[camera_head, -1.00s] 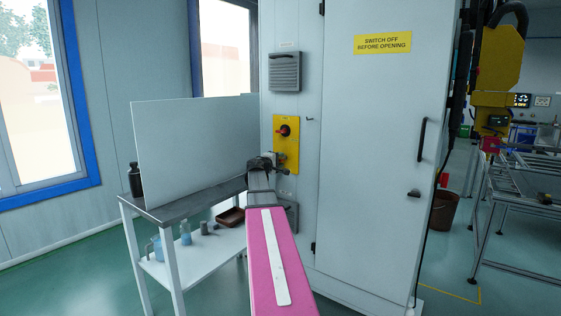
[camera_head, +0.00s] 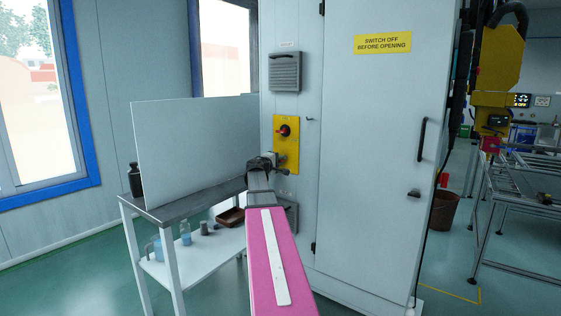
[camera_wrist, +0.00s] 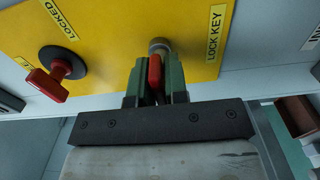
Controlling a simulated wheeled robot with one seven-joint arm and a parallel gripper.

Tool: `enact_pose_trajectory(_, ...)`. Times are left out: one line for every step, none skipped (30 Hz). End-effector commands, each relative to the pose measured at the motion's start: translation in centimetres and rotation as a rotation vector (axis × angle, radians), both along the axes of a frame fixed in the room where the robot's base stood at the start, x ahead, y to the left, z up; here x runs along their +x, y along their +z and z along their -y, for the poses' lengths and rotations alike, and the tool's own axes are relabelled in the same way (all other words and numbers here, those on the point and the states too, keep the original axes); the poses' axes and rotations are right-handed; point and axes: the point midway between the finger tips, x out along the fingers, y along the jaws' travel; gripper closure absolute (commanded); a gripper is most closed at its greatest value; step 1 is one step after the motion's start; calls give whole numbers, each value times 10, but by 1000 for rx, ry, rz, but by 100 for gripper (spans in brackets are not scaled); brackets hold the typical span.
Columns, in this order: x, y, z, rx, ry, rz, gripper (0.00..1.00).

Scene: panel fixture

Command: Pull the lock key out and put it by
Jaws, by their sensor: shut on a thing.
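My gripper (camera_wrist: 157,92) has its green fingers closed on the red lock key (camera_wrist: 155,72) in the wrist view. The key's far end is at the grey round lock (camera_wrist: 160,46), beside the LOCK KEY label on the yellow plate (camera_wrist: 110,50). I cannot tell how deep the key sits. A red switch handle (camera_wrist: 55,75) stands out to the left, below a LOCKED label. In the head view my gripper (camera_head: 278,168) is at the lower part of the yellow plate (camera_head: 292,140), and the key is too small to make out.
A grey-topped trolley (camera_head: 160,212) stands left of the cabinet, with an upright pale panel (camera_head: 195,145) and a dark bottle (camera_head: 135,180) on top. Its lower shelf holds a brown tray (camera_head: 230,217) and several small containers. The cabinet door (camera_head: 370,150) is shut.

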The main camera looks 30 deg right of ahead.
Motion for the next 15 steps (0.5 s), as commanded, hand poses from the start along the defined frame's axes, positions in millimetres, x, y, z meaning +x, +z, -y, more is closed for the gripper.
enact_pose_trajectory(0, 0, -1, 0, 0, 0, 100)
enact_pose_trajectory(-1, 0, -1, 0, 0, 0, 100)
enact_pose_trajectory(-1, 0, -2, 0, 0, 0, 100)
enact_pose_trajectory(-1, 0, -2, 0, 0, 0, 100)
enact_pose_trajectory(-1, 0, -3, 0, 0, 0, 100)
enact_pose_trajectory(-2, 0, -3, 0, 0, 0, 100)
enact_pose_trajectory(-2, 0, -4, -1, 0, 0, 100)
enact_pose_trajectory(-2, 0, -4, 0, 0, 0, 100)
enact_pose_trajectory(-2, 0, -5, -1, 0, 0, 100)
enact_pose_trajectory(-2, 0, -6, -1, 0, 0, 100)
enact_pose_trajectory(-3, 0, -6, -1, 0, 0, 100)
enact_pose_trajectory(-3, 0, -7, -1, 0, 0, 100)
enact_pose_trajectory(-3, 0, -7, -1, 0, 0, 100)
enact_pose_trajectory(-3, 0, -8, -1, 0, 0, 100)
enact_pose_trajectory(-3, 0, -8, -1, 0, 0, 100)
